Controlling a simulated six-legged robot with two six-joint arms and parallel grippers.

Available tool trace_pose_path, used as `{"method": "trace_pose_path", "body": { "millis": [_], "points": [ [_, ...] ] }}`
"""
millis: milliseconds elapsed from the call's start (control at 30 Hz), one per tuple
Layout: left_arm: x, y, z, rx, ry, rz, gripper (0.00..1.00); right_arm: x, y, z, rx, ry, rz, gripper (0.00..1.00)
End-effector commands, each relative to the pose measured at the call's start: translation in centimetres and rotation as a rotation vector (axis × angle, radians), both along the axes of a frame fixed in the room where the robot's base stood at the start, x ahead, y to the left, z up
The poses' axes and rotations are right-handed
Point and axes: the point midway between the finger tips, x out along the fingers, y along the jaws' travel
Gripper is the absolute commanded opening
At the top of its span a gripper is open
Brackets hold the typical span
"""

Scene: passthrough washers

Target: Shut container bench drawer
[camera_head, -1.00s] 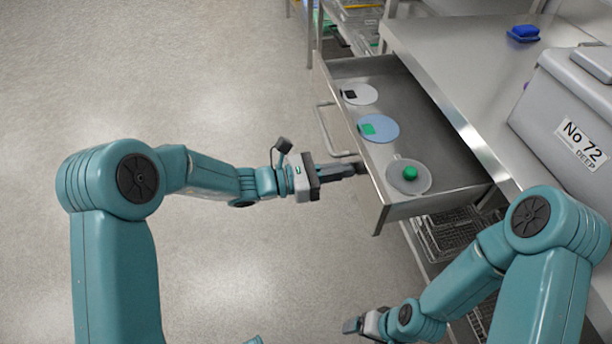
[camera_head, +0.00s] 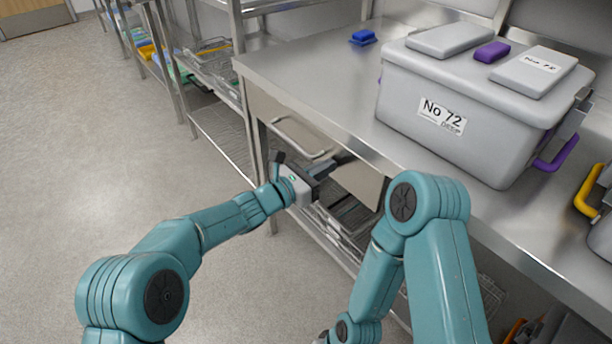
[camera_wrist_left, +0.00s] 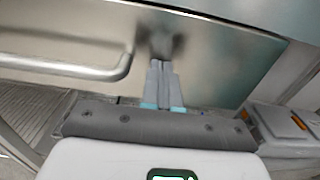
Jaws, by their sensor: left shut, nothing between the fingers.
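The bench drawer (camera_head: 278,118) sits under the steel benchtop, with its front in line with the bench front and its inside hidden. Its bar handle (camera_head: 300,140) is on the front face, and it also shows in the left wrist view (camera_wrist_left: 85,68). My left gripper (camera_head: 343,160) is shut and empty, its fingertips at the drawer front to the right of the handle. In the left wrist view the shut fingers (camera_wrist_left: 161,65) point at the steel drawer front, touching or very near it. My right arm is in view, but its fingers are not.
A grey container labelled No 72 (camera_head: 470,110) stands on the benchtop (camera_head: 300,75), with a blue item (camera_head: 363,37) behind it to the left. Wire baskets (camera_head: 345,215) sit on the shelf below. Open floor (camera_head: 90,190) lies to the left.

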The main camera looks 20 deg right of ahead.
Motion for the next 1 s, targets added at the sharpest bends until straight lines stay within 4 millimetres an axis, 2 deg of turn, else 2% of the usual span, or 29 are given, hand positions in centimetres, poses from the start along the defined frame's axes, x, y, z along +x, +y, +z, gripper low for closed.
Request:
{"method": "trace_pose_path", "body": {
  "millis": [233, 633, 767, 1000],
  "points": [
    [-0.2, -1.3, 0.1, 0.000, -0.001, -0.001, 0.00, 0.0, 0.0, -0.2, 0.000, 0.000, 0.000, 0.85],
    [-0.4, -1.5, 0.4, -0.005, -0.004, -0.001, 0.00, 0.0, 0.0, -0.1, 0.000, 0.000, 0.000, 0.85],
    [-0.2, -1.0, 0.4, -0.006, -0.004, -0.001, 0.00, 0.0, 0.0, -0.2, 0.000, 0.000, 0.000, 0.85],
    [0.4, 1.3, 0.2, -0.003, -0.002, 0.001, 0.00, 0.0, 0.0, -0.2, 0.000, 0.000, 0.000, 0.85]
  ]
}}
